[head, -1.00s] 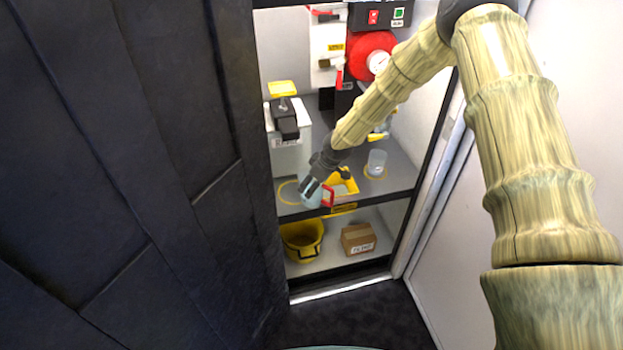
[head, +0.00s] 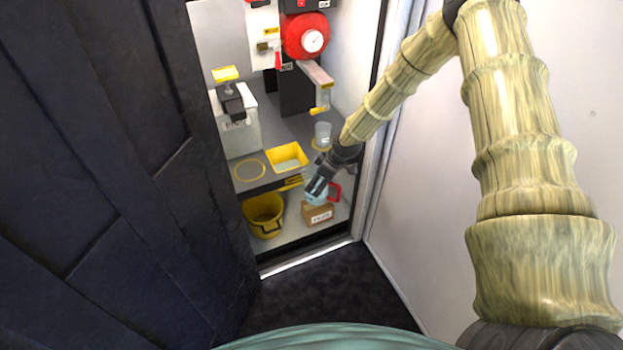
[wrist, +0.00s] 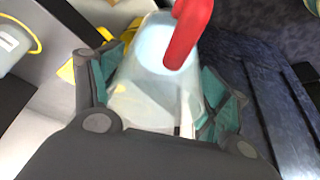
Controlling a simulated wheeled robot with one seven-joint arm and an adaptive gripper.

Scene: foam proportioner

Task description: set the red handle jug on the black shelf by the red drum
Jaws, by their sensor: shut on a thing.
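The jug (head: 313,197) is clear and pale blue, with a red handle (head: 334,192). My gripper (head: 317,187) is shut on it and holds it in front of the cabinet's lower right, below the counter's front edge. In the wrist view the jug (wrist: 150,100) sits between both finger pads, its red handle (wrist: 188,32) pointing away from my palm. The red drum (head: 305,37), with a round gauge, is high at the cabinet's back. Below it stands a black panel (head: 297,90). A narrow ledge (head: 317,72) juts out beside the panel; I cannot tell whether it is the task's shelf.
The dark grey counter (head: 262,140) holds a yellow tray (head: 288,157), a clear cup (head: 322,133), a yellow ring (head: 250,169) and a white box (head: 240,135). Below are a yellow bucket (head: 264,213) and a cardboard box (head: 318,214). A dark door (head: 110,170) stands left.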

